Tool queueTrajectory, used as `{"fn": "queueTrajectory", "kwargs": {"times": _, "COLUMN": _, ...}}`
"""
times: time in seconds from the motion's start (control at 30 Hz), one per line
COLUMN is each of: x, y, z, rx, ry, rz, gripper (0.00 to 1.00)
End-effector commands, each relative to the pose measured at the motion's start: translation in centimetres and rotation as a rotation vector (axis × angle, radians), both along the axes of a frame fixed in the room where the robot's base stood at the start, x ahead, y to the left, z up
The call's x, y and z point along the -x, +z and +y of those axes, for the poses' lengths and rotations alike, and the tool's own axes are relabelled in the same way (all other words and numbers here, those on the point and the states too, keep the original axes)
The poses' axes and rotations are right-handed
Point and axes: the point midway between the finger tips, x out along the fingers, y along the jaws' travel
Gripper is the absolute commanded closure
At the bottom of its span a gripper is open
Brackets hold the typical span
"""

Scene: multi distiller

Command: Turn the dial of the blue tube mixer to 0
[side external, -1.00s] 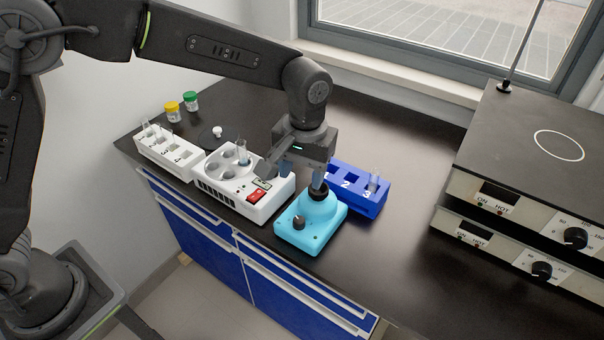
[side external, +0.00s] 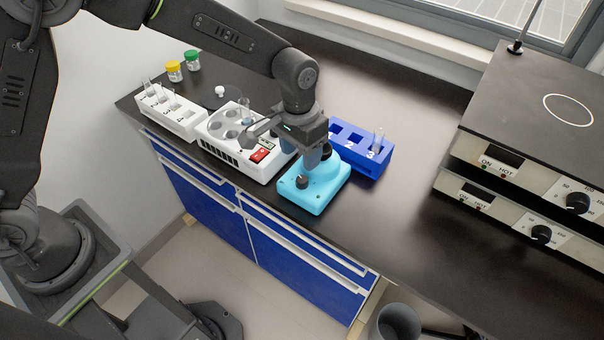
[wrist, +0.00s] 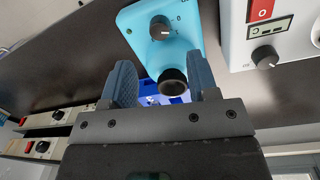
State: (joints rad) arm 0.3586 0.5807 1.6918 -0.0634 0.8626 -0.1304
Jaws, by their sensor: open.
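The blue tube mixer (side external: 322,190) is a light blue box near the front edge of the bench. Its black dial (side external: 302,182) is on the front part of the top, and a black round cup stands behind it. In the wrist view the mixer (wrist: 188,46) shows the dial (wrist: 161,28) with a white pointer mark and a "0" beside it. My gripper (wrist: 160,80) is open and empty, its two fingers reaching on either side of the black cup (wrist: 173,81) in the picture. In the side view my gripper (side external: 314,155) is just above the back of the mixer, behind the dial.
A white centrifuge (side external: 225,145) with a red switch stands left of the mixer. A dark blue rack (side external: 365,152) holding a tube is behind it. A white rack (side external: 180,125) is further left, two hot plates (side external: 520,120) at right. Bench between mixer and hot plates is clear.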

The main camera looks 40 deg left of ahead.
Motion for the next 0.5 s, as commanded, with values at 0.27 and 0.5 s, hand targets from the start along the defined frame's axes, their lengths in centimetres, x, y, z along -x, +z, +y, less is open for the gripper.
{"fn": "queueTrajectory", "kwargs": {"times": 0.27, "x": 0.1, "y": -5.2, "z": -0.3, "rx": -0.001, "ry": 0.0, "rz": 0.002, "gripper": 0.46}}
{"fn": "queueTrajectory", "kwargs": {"times": 0.5, "x": 0.1, "y": -7.2, "z": -0.4, "rx": 0.0, "ry": 0.0, "rz": 0.001, "gripper": 0.46}}
